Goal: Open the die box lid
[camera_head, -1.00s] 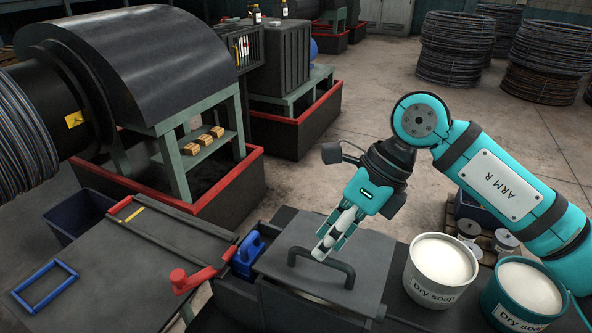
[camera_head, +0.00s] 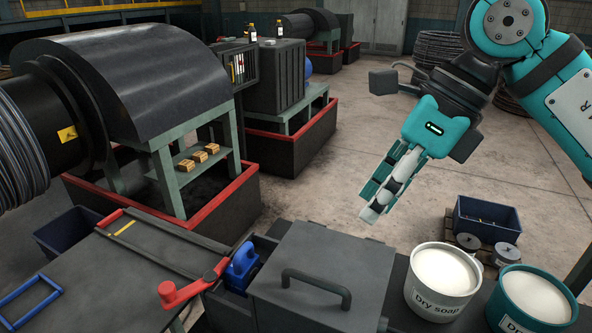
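The die box (camera_head: 275,318) is a dark grey box in the lower middle of the head view. Its flat grey lid (camera_head: 345,252) lies down over it and looks closed. A dark bar handle (camera_head: 316,284) stands up from the lid. My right gripper (camera_head: 368,206) hangs in the air above and to the right of the lid, apart from the handle, pointing down and left. Nothing shows held in it. Its fingers are seen at a slant, so their opening cannot be judged. My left gripper is not in view.
Two dry soap buckets, one white (camera_head: 442,310) and one teal (camera_head: 530,317), stand right of the box. A red lever (camera_head: 190,288) and a blue object (camera_head: 241,266) are just left of it. A capstan machine (camera_head: 130,80) stands at the back left.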

